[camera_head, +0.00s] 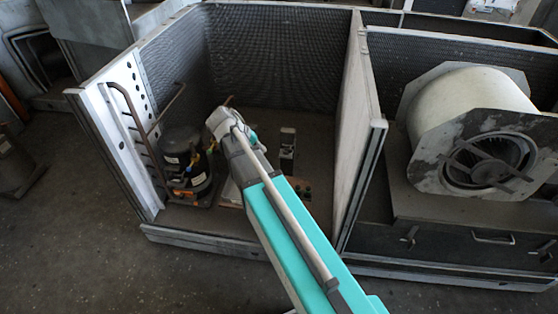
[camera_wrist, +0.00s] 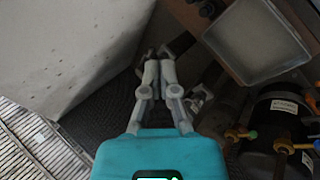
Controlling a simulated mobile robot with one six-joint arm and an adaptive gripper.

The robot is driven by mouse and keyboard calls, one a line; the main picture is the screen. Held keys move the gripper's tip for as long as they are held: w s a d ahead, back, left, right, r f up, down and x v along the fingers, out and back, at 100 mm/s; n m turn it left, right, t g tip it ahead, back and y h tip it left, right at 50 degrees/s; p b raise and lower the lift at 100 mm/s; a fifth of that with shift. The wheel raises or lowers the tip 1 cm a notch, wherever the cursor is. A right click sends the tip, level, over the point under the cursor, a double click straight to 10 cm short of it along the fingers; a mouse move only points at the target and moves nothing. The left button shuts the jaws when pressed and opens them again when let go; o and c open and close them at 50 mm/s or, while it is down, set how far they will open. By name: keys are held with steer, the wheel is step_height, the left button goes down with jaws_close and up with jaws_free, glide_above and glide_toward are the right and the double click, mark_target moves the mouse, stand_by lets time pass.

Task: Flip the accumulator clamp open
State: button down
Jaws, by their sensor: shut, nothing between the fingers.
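My gripper (camera_wrist: 158,74) is shut, its two grey fingers together with nothing between them. Just beyond and beside the fingertips in the wrist view is a dark, rod-like part (camera_wrist: 181,46), with a small grey metal piece (camera_wrist: 199,99) right of the fingers. I cannot tell whether either belongs to the accumulator clamp, or whether the fingers touch them. No clamp can be clearly made out. In the head view my arm reaches into the left bay, and its own bulk hides the fingertips.
A black compressor (camera_head: 187,155) with a white label and brass fittings stands in the left bay, beside bent copper pipes (camera_head: 143,130). It also shows in the wrist view (camera_wrist: 283,112), near a square pan (camera_wrist: 256,42). A divider wall (camera_head: 355,130) separates the blower (camera_head: 478,130).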

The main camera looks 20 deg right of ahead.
steer(key=w+d+f+m+h+b, duration=0.1)
steer(key=w+f+h+b, duration=0.8)
steer(key=b, duration=1.6)
steer(key=w+f, duration=0.5)
steer(key=w, duration=0.1)
steer(key=shift+w+f+b, duration=0.3)
steer(key=shift+w+f, duration=0.05)
steer(key=shift+w, duration=0.05)
steer(key=shift+d, duration=0.25)
steer(key=s+d+f+b, duration=0.2)
steer(key=d, duration=1)
steer(key=shift+s+d, duration=0.2)
steer(key=shift+s, duration=0.15)
